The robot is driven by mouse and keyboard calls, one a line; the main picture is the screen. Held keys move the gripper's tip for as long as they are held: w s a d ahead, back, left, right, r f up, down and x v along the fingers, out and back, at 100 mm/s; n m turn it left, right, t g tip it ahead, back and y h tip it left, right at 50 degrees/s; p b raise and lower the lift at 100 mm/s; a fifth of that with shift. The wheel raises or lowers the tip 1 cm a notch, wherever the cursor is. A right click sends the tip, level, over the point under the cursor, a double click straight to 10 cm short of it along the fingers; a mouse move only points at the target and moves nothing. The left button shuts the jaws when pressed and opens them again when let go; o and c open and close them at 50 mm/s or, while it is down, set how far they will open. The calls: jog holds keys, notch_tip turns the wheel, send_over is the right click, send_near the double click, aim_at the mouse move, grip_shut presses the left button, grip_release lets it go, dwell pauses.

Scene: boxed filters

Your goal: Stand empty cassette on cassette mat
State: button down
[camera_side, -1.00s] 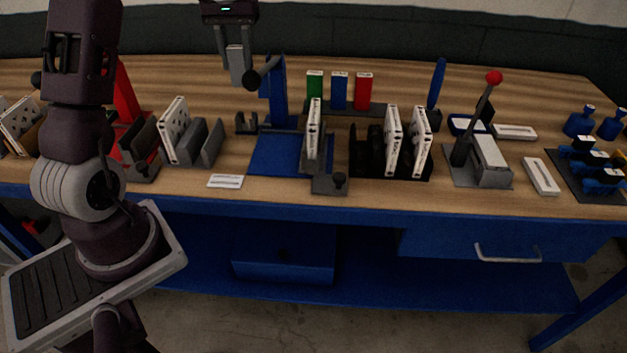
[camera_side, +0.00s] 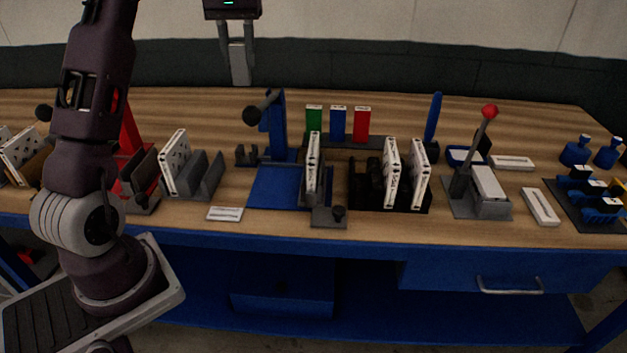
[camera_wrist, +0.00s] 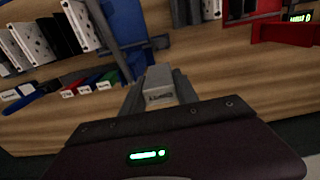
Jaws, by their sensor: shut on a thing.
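My gripper (camera_side: 239,46) is shut on a plain grey block (camera_side: 239,67), which looks like the empty cassette. It hangs upright high above the back of the bench. In the wrist view the block (camera_wrist: 160,86) sits between the two fingers, and its end carries small lettering that I cannot read. A flat blue mat (camera_side: 272,188) lies on the bench below and nearer the front; I cannot tell for sure that it is the cassette mat. A grey holder with a white filter (camera_side: 314,155) stands at its right edge.
A blue post with a black knob (camera_side: 254,116) stands behind the mat. Green, blue and red boxes (camera_side: 362,125) stand in a rack at the back. White filters (camera_side: 391,172) stand in a black rack. A lever press with a red knob (camera_side: 489,111) is right. A white card (camera_side: 225,214) lies in front.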

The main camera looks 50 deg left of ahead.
jog(key=w+f, duration=0.2)
jog(key=f, duration=0.4)
jog(key=w+a+f, duration=0.1)
jog(key=w+f, duration=0.2)
jog(key=f, duration=0.4)
jog(key=w+f, duration=0.2)
jog(key=f, duration=0.5)
jog(key=shift+w+a+f, duration=0.15)
jog(key=shift+a+f, duration=0.1)
jog(key=shift+a, duration=0.1)
jog(key=shift+f, duration=0.1)
jog(key=c, duration=0.9)
grip_release()
